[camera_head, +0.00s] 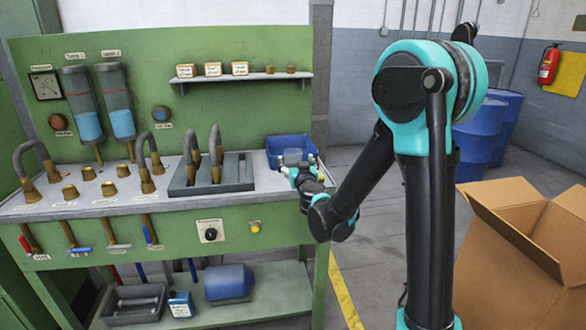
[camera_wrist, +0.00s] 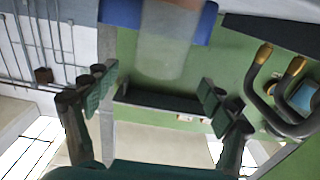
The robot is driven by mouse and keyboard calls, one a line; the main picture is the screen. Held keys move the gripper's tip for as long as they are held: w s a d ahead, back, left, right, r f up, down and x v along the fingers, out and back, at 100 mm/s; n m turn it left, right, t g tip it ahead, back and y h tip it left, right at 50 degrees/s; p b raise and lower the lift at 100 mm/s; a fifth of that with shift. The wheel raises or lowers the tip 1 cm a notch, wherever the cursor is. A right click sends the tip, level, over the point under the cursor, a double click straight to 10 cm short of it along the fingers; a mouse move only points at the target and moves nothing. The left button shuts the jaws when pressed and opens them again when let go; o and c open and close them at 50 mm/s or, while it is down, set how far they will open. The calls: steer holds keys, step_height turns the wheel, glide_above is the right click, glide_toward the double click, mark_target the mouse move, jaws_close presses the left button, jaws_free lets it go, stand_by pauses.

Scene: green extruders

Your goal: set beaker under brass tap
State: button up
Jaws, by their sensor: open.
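A clear, frosted-looking beaker (camera_head: 293,157) stands at the blue bin (camera_head: 276,144) on the right end of the bench. It also shows in the wrist view (camera_wrist: 165,45), with blue bin wall on both sides. My gripper (camera_head: 304,178) is at the bin's front right, close to the beaker. In the wrist view my gripper (camera_wrist: 157,85) is open, its green-padded fingers wide apart, with the beaker ahead between their lines and no finger touching it. Brass taps with coloured handles, such as a blue-handled one (camera_head: 150,233), line the bench front at the left.
The bench top (camera_head: 110,203) carries brass fittings, and a grey tray (camera_head: 210,178) with bent pipes stands left of the bin. A small shelf (camera_head: 245,77) holds labelled boxes above. An open cardboard box (camera_head: 515,255) is on the floor at right. Blue drums (camera_head: 480,130) stand behind.

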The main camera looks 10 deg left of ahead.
mark_target(291, 149)
steer(key=shift+x, duration=3.05)
steer(key=c, duration=1.9)
